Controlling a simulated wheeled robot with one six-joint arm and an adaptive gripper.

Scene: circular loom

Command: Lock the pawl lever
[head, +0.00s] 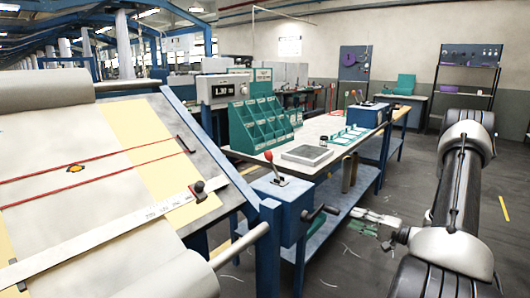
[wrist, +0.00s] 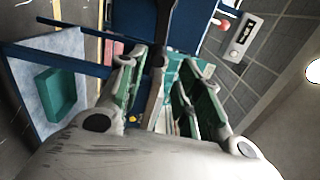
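A lever with a red knob (head: 268,156) stands up from the top of a blue box (head: 283,200) at the corner of the fabric table; I take it as the pawl lever. In the wrist view my gripper (wrist: 158,95) is open, with green-padded fingers spread apart. A dark bar (wrist: 156,60) shows between or beyond them; I cannot tell whether it touches.
The workbench (head: 335,125) holds a teal bin rack (head: 262,122) and a grey tray (head: 307,154). The fabric table (head: 70,190) with red cords and a white ruler (head: 110,228) fills the left. Floor (head: 400,190) is open behind the arm, towards the back shelves.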

